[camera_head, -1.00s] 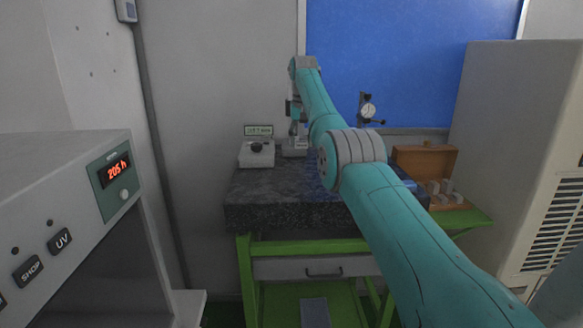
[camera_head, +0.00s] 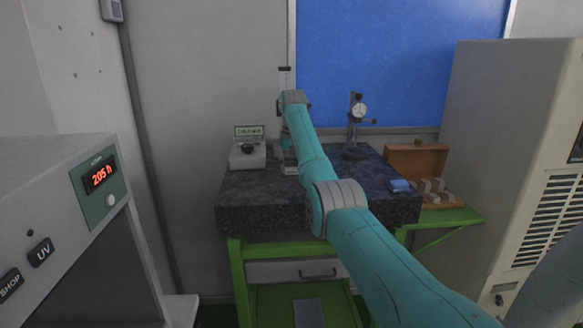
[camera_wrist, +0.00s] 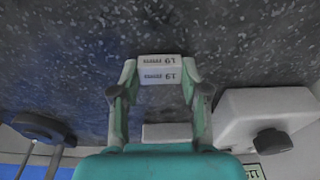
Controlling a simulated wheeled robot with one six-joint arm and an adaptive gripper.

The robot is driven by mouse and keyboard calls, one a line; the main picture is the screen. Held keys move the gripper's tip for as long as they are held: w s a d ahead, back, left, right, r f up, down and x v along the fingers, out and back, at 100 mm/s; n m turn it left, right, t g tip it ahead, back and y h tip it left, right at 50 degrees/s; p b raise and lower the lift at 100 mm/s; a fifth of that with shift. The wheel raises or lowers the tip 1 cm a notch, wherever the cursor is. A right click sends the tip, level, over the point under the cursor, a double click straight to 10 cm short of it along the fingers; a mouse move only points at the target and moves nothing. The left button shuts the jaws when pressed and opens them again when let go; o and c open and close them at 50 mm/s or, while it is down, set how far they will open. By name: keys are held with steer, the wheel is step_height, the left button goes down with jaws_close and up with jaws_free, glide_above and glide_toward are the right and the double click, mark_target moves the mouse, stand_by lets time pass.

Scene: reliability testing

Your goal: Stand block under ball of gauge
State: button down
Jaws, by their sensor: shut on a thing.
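In the wrist view my gripper (camera_wrist: 160,73) is shut on a small pale block (camera_wrist: 158,77), its fingers on either side. The block shows two printed pale faces, with the lettering upside down. Dark speckled granite lies beyond and below it; whether the block touches it I cannot tell. In the head view my arm hides the gripper and block. A gauge with an upright column (camera_head: 285,78) stands behind my arm on the granite plate (camera_head: 250,195). Its ball is hidden. A pale base-like piece (camera_wrist: 168,132) shows between my fingers in the wrist view, nearer my wrist than the block.
A grey box with a black knob (camera_head: 248,157) and lit display stands left of the gauge. A dial indicator stand (camera_head: 357,112) is at the back right. A blue cloth (camera_head: 400,186) lies near the right edge. An open wooden case (camera_head: 417,160) with several blocks sits beyond it.

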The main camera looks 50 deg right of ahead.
steer(key=shift+f, duration=0.15)
steer(key=c, duration=0.6)
jaws_free()
steer(key=r, duration=0.4)
steer(key=a+r, duration=0.1)
steer(key=r, duration=0.3)
steer(key=s+r, duration=0.1)
steer(key=r, duration=0.3)
steer(key=shift+a, duration=0.2)
steer(key=shift+s, duration=0.1)
